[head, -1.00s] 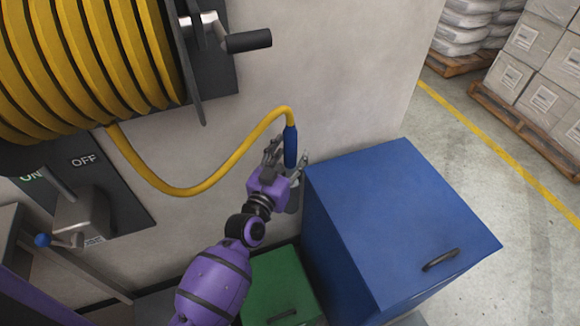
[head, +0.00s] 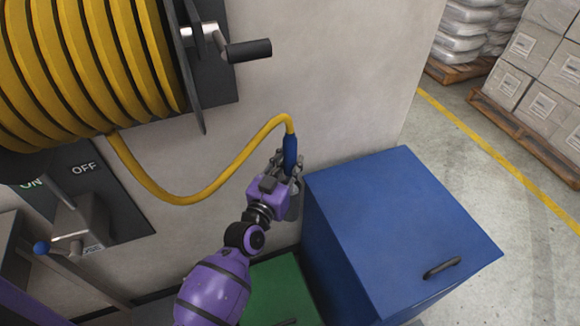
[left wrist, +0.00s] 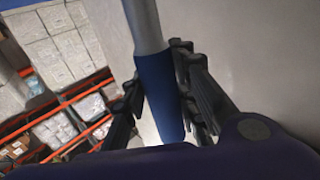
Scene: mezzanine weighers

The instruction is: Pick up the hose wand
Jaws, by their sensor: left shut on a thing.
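The hose wand (head: 290,148) has a blue grip and hangs upright from the end of the yellow hose (head: 215,185), in front of the pale wall. My left gripper (head: 287,165) is shut on the wand's blue grip. In the left wrist view the wand (left wrist: 157,85) stands between the dark fingers of the left gripper (left wrist: 160,110), with a grey section above the blue. My right gripper is not in view.
A yellow hose reel (head: 90,70) with a crank handle (head: 248,50) is at the upper left. A blue bin (head: 400,220) stands right of the gripper, and a green bin (head: 275,290) is below. An ON/OFF lever panel (head: 110,190) is at the left.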

